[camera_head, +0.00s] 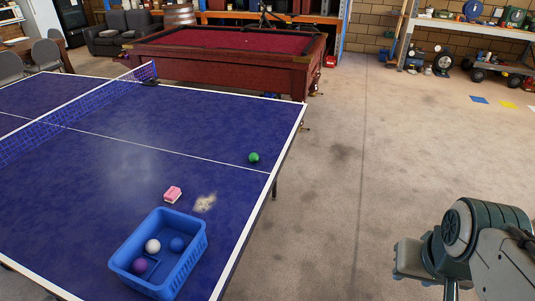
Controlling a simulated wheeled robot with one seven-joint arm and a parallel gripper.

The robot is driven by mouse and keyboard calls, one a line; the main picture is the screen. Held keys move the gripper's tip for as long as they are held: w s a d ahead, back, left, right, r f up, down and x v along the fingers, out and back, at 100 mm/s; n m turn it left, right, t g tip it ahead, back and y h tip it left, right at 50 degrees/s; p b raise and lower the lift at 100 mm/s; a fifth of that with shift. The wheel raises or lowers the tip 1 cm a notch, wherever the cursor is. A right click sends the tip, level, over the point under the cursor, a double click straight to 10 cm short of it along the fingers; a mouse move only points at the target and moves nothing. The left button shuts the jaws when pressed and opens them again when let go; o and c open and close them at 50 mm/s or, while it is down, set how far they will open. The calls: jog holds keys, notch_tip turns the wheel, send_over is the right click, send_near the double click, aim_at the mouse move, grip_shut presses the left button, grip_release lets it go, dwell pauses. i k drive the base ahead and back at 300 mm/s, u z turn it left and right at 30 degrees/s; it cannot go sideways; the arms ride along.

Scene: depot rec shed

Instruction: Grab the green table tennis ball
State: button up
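The green table tennis ball (254,157) rests on the blue table tennis table (120,182), close to its right edge and by the white centre line. My arm shows at the lower right of the head view, over the floor and well apart from the table and the ball. The fingertips of my gripper cannot be made out, so I cannot tell whether it is open or shut. Nothing hides the green ball.
A blue basket (197,254) holding a white ball (152,246), a purple ball (140,265) and a blue ball (177,244) stands on the table's near part. A red pool table (225,72) stands beyond. Floor (385,170) right of the table is clear.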

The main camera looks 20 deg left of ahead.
aim_at(253, 157)
jog(key=z, duration=0.2)
jog(key=i, duration=2.95)
jog(key=u, duration=1.9)
jog(key=i, duration=0.95)
jog(key=u, duration=0.85)
